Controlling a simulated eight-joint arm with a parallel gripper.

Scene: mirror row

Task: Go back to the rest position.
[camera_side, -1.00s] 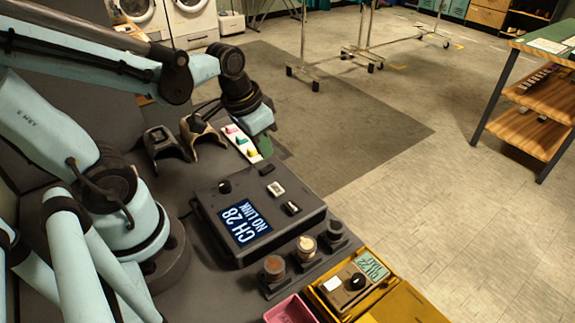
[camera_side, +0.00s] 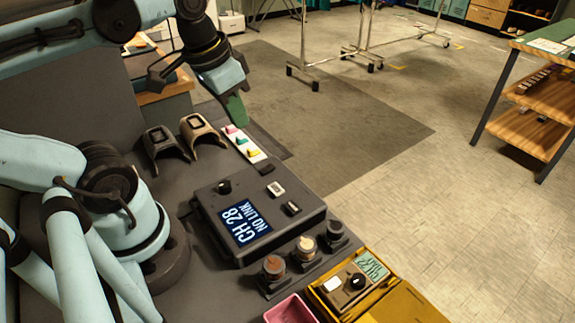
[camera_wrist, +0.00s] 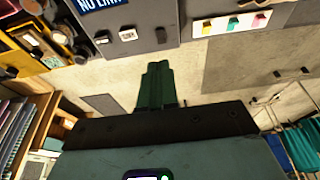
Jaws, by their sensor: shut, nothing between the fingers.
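My gripper (camera_side: 238,110) hangs in the air at the upper middle of the side view, above the far end of the dark bench (camera_side: 185,215). Its green fingers are shut together and hold nothing. In the wrist view the fingers (camera_wrist: 157,85) also show closed, with floor behind them. The grey box with the screen (camera_side: 258,215) reads "CH 28 NO LINK" and stands apart from my gripper. A white strip with coloured keys (camera_side: 243,141) lies below the fingertips in the side view.
Two cradle-like stands (camera_side: 202,137) sit beside the strip. Several small jars (camera_side: 307,247), a pink tray (camera_side: 291,311) and a yellow case (camera_side: 392,292) are at the near end. Wheeled racks (camera_side: 303,70) stand on the floor beyond. The air around my gripper looks clear.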

